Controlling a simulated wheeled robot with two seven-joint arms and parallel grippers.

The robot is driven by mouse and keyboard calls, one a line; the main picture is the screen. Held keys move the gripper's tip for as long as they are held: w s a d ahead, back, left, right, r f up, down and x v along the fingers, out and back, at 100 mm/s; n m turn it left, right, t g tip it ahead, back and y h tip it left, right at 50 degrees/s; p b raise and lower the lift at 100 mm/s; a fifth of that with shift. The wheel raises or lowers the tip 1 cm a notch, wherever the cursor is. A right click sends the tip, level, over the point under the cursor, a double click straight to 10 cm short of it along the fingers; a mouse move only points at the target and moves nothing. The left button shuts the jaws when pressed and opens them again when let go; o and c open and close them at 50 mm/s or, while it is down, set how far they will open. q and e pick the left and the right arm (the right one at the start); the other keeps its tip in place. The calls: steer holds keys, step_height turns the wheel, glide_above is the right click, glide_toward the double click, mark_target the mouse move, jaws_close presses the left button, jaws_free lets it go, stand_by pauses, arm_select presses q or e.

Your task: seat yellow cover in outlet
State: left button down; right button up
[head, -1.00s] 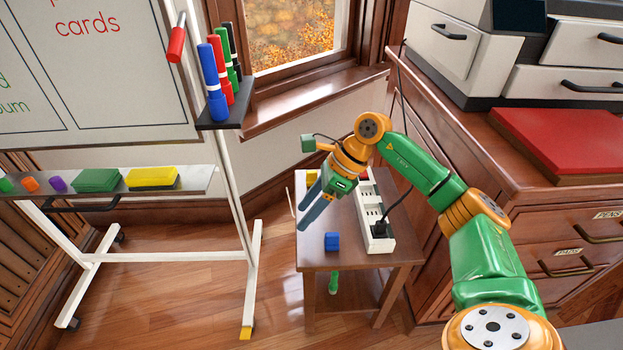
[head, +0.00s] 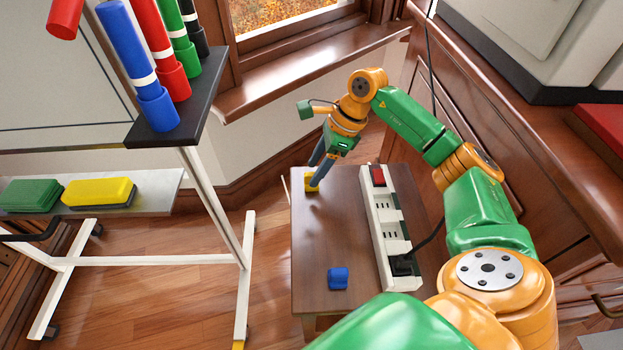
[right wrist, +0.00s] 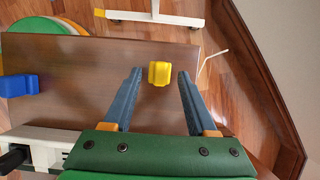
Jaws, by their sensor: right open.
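The yellow cover (head: 310,184) lies on the small wooden table (head: 330,235) near its far left corner. My right gripper (head: 315,184) is open and points down at the cover, partly hiding it. In the right wrist view the yellow cover (right wrist: 159,73) shows between the two blue fingertips (right wrist: 160,75), with a gap on each side. The white outlet strip (head: 383,226) lies along the table's right side, with a red switch (head: 377,176) at its far end and a black plug (head: 402,266) at its near end. Sockets between them look uncovered. My left gripper is out of view.
A blue cover (head: 338,278) lies on the near part of the table. A whiteboard stand with a marker holder (head: 180,115) is at the left. The wooden cabinet (head: 520,130) stands close on the right. A black cord runs from the plug. The table's middle is clear.

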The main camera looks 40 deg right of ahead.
steer(key=shift+w+a+f, duration=0.15)
steer(key=shift+a+f, duration=0.05)
steer(key=shift+f, duration=0.45)
steer(key=shift+r, duration=0.1)
jaws_close()
